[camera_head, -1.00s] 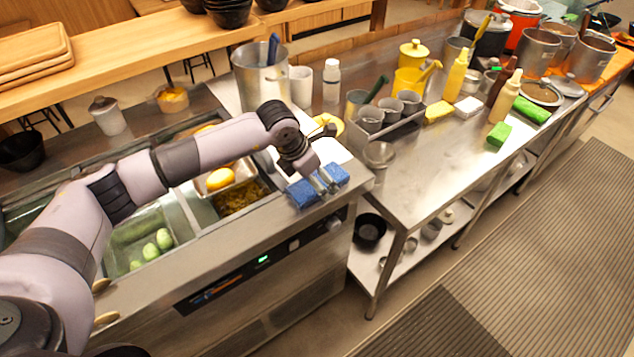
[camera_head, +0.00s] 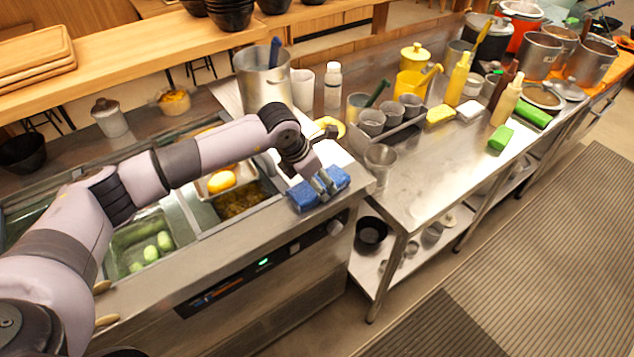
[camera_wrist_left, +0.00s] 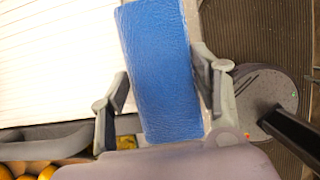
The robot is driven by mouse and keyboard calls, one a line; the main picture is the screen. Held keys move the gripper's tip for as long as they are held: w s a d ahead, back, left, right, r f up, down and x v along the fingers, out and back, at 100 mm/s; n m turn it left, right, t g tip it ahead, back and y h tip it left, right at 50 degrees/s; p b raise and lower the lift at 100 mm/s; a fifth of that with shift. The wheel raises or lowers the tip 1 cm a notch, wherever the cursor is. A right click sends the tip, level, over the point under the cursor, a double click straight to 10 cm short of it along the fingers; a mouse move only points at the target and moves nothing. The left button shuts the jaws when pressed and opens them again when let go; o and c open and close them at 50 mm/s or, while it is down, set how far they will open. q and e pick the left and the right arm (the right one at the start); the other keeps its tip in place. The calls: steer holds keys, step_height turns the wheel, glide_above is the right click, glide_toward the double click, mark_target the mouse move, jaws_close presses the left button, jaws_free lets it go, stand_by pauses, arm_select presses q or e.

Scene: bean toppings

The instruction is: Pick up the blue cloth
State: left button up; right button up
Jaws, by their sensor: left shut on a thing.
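The blue cloth (camera_head: 305,196) is a folded block at the front corner of the steel counter in the head view. It also fills the middle of the left wrist view (camera_wrist_left: 160,65). My left gripper (camera_head: 325,184) is shut on the middle of the cloth, with one finger on each long side; both fingers (camera_wrist_left: 165,95) show in the left wrist view. The cloth's two ends stick out past the fingers. I cannot tell whether the cloth touches the counter. My right gripper is not in view.
A white board (camera_wrist_left: 60,65) lies beside the cloth. A food well with yellow and green items is to the left. A steel table (camera_head: 440,170) to the right holds a caddy of cups, bottles and a green sponge (camera_head: 500,138). A steel pot (camera_head: 262,78) stands behind.

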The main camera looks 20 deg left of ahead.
arm_select(q)
step_height(320, 180, up, 20)
steer(key=b, duration=0.4)
steer(key=shift+b, duration=0.4)
